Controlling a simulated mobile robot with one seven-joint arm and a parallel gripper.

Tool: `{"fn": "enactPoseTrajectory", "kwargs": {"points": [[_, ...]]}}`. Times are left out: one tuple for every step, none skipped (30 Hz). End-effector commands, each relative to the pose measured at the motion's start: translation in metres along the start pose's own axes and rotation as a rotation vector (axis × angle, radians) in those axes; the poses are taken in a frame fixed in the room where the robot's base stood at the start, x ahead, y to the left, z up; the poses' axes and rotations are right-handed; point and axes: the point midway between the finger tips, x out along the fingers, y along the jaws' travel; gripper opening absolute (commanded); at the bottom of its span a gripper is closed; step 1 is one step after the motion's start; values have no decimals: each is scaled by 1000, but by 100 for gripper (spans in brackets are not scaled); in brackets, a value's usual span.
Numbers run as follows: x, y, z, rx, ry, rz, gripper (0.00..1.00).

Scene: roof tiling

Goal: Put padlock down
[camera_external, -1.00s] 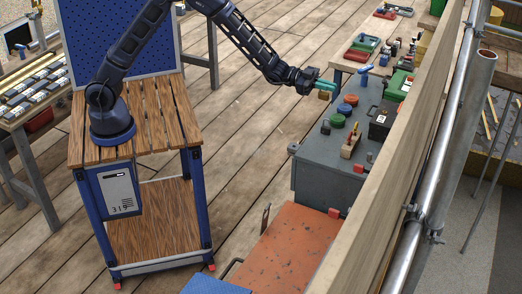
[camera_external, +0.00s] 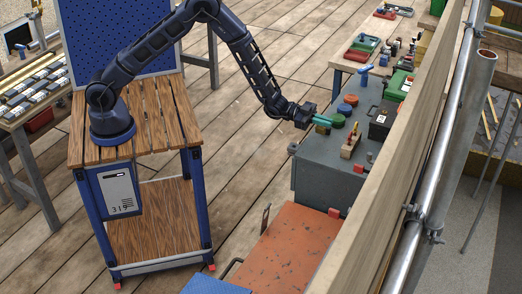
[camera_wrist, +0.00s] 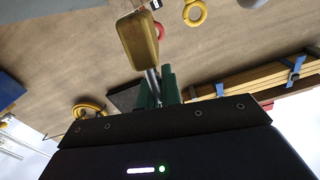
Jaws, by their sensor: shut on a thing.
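The brass padlock (camera_wrist: 138,40) hangs by its shackle from my gripper in the wrist view. The two green fingers (camera_wrist: 157,88) are shut on the metal shackle, and the padlock's body sticks out past the fingertips. In the external view my gripper (camera_external: 322,121) is over the left part of the grey chest's top (camera_external: 318,158), close to a green round lid (camera_external: 337,121). The padlock is too small there to make out clearly, and I cannot tell whether it touches the top.
Red (camera_external: 345,109) and blue (camera_external: 351,99) round lids stand behind the green one. A wooden block with small items (camera_external: 351,147) and a black box (camera_external: 382,121) stand to the right. The chest's front left top is clear. A timber board (camera_external: 395,150) runs along the right.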

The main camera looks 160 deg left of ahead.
Motion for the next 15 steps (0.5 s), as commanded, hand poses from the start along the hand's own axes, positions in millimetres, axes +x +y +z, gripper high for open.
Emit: {"fn": "enactPoseTrajectory", "kwargs": {"points": [[0,0,2,0,0,0,0],[0,1,4,0,0,0,0],[0,1,7,0,0,0,0],[0,2,10,0,0,0,0],[0,3,14,-1,0,0,0],[0,4,20,-2,0,0,0],[0,5,24,-2,0,0,0],[0,5,28,-2,0,0,0],[0,7,34,-1,0,0,0],[0,7,37,-1,0,0,0],[0,8,40,0,0,0,0],[0,8,41,0,1,0,0],[0,8,42,1,2,0,0],[0,8,42,1,3,0,0],[0,8,41,1,3,0,0]]}}
